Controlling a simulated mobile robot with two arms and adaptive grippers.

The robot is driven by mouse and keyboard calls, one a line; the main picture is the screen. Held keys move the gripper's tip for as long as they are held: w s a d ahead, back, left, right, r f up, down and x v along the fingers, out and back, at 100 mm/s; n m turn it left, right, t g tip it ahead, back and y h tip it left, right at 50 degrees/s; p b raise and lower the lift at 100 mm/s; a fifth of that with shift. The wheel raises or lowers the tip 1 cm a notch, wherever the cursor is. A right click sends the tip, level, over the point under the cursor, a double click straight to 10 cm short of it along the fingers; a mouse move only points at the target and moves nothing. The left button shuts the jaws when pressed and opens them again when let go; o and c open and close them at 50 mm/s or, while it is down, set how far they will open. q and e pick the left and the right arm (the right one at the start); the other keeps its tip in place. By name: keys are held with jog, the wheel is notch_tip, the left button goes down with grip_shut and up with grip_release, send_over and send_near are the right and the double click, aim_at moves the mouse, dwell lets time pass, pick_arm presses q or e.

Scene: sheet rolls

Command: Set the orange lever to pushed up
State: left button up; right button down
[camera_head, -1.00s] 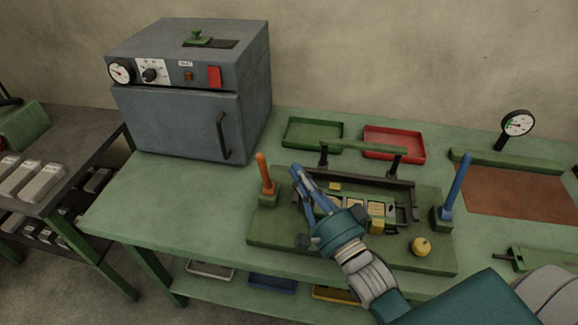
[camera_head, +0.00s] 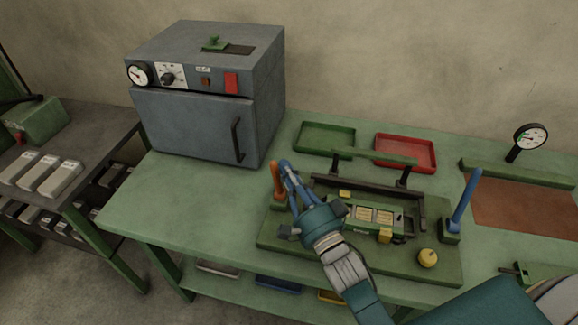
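The orange lever (camera_head: 276,174) stands nearly upright at the left end of the green fixture board (camera_head: 290,247). My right gripper (camera_head: 283,164) reaches in from the lower right. Its blue fingers come together at the tips, with nothing seen between them. The fingertips are just right of the lever's upper part and overlap it in the picture. I cannot tell whether they touch it. My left gripper is out of view.
A blue lever (camera_head: 465,200) and a yellow knob (camera_head: 428,258) are on the board's right. A dark frame (camera_head: 370,192) stands mid-board. A grey oven (camera_head: 195,120) stands at the left; green (camera_head: 326,138) and red (camera_head: 405,152) trays lie behind. The bench left of the board is clear.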

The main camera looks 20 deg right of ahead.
jog(key=s+a+f+n+t+y+b, duration=0.1)
jog(key=b, duration=0.2)
jog(key=s+a+f+n+t+y+b, duration=0.1)
jog(key=s+n+b, duration=0.1)
jog(key=b, duration=0.1)
jog(key=shift+b, duration=0.4)
jog(key=shift+s+a+n+t+b, duration=0.3)
jog(key=shift+n+b, duration=0.1)
jog(key=shift+n, duration=0.1)
jog(key=shift+r, duration=0.1)
